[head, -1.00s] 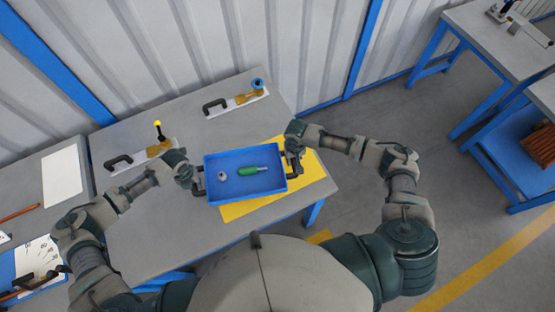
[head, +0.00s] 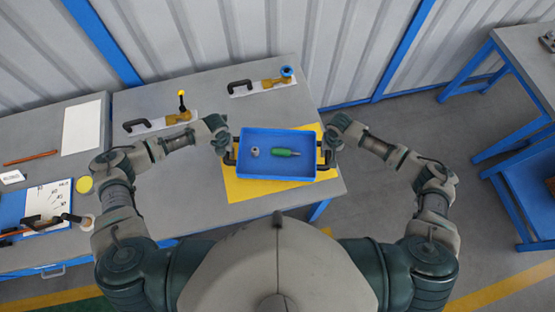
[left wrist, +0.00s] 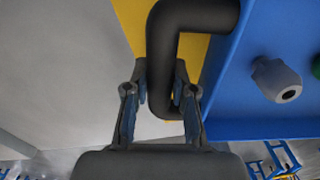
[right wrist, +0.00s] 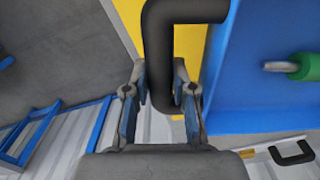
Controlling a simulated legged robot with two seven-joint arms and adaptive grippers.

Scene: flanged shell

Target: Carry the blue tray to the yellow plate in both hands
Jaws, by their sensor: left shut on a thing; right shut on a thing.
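The blue tray (head: 310,167) is over the yellow plate (head: 246,190) on the grey table in the head view. I cannot tell whether it touches the plate. It holds a grey fitting (head: 252,152) and a green-handled tool (head: 285,152). My left gripper (head: 226,150) is shut on the tray's left black handle, which shows in the left wrist view (left wrist: 163,50). My right gripper (head: 329,148) is shut on the right black handle, which shows in the right wrist view (right wrist: 157,50). The plate's middle is hidden under the tray.
Behind the tray stand a fixture with a yellow-tipped lever (head: 182,105) and one with a blue round top (head: 286,72). A white sheet (head: 82,128) and a clipboard (head: 48,205) lie at the left. A blue-legged table (head: 525,60) stands apart at the right.

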